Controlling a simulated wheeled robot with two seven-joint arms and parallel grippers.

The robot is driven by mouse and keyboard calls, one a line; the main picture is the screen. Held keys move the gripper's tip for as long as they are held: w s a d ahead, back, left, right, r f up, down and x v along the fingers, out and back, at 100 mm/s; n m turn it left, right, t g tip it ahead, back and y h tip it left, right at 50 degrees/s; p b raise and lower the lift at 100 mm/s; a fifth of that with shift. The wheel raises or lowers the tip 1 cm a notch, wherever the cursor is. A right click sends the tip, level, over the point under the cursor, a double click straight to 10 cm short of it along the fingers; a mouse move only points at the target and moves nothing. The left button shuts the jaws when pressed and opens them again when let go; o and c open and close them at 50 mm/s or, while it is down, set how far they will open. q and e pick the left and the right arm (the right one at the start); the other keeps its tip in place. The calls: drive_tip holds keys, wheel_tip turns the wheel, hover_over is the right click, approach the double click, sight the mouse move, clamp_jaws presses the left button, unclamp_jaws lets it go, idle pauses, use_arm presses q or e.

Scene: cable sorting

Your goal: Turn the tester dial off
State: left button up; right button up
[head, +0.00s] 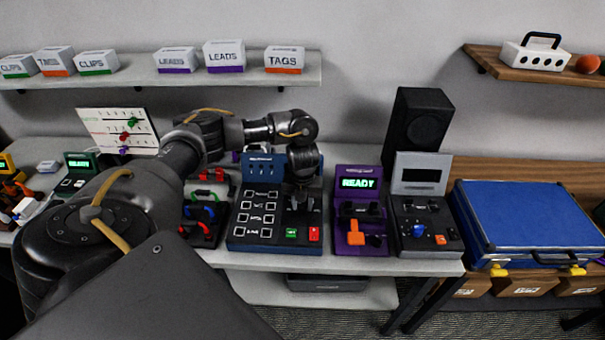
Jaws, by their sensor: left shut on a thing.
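A blue tester panel (240,238) stands on the table in the middle, with white squares down its left side and a green and a red button at its lower right. My left gripper (301,203) reaches down over the right side of this panel, above the two buttons. It is shut on a small dark part there, which I take to be the tester dial. The fingers hide most of the dial, so its setting cannot be read. My right gripper is not in view.
Right of the panel stand a purple unit (377,238) with a lit READY screen, a grey unit (424,215) with a dark screen, a black speaker (418,120) and a blue case (525,220). Colored-handled items (205,213) lie left. A shelf (200,77) with labelled boxes hangs above.

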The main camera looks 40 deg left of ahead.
use_arm(q)
drive_tip(key=shift+n, duration=0.6)
drive_tip(key=o, duration=1)
drive_tip(key=shift+r, duration=0.15)
wheel_tip(320, 180, up, 11)
drive_tip(key=shift+f+p, duration=0.2)
drive_tip(key=shift+p, duration=0.55)
